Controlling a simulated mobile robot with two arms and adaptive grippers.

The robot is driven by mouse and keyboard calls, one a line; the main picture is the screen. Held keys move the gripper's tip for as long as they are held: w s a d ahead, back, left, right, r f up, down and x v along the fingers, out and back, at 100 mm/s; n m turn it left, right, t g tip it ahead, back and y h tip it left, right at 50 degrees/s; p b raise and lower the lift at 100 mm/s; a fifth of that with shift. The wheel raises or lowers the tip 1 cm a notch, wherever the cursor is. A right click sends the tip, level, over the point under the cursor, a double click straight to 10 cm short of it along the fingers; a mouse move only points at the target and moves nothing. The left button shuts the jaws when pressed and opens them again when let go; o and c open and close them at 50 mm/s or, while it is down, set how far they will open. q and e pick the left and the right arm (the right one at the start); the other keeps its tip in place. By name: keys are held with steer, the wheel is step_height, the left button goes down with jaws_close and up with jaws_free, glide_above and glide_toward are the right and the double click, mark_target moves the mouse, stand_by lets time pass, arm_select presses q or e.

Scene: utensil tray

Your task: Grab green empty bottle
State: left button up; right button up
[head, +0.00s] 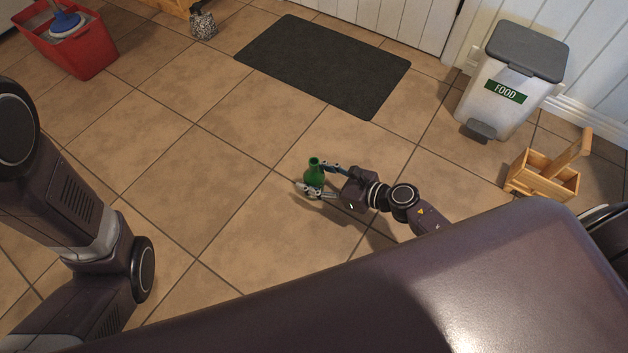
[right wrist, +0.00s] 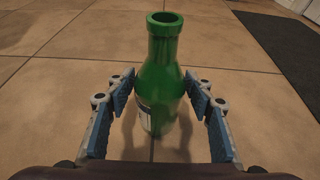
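A green bottle (head: 314,176) stands upright on the tiled floor in the middle of the head view. It also shows in the right wrist view (right wrist: 162,80), with an open neck and part of a pale label low on its left side. My right gripper (head: 318,180) is open around the bottle, with one finger on each side. In the right wrist view (right wrist: 160,112) a gap shows between each finger pad and the bottle. My left arm shows at the left of the head view, but its gripper is out of sight.
A dark mat (head: 322,65) lies beyond the bottle. A white food bin (head: 500,95) and a wooden caddy (head: 540,178) stand at the right. A red bucket (head: 88,48) stands at the far left. The floor around the bottle is clear.

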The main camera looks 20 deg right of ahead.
steer(key=c, duration=0.9)
steer(key=shift+r, duration=0.1)
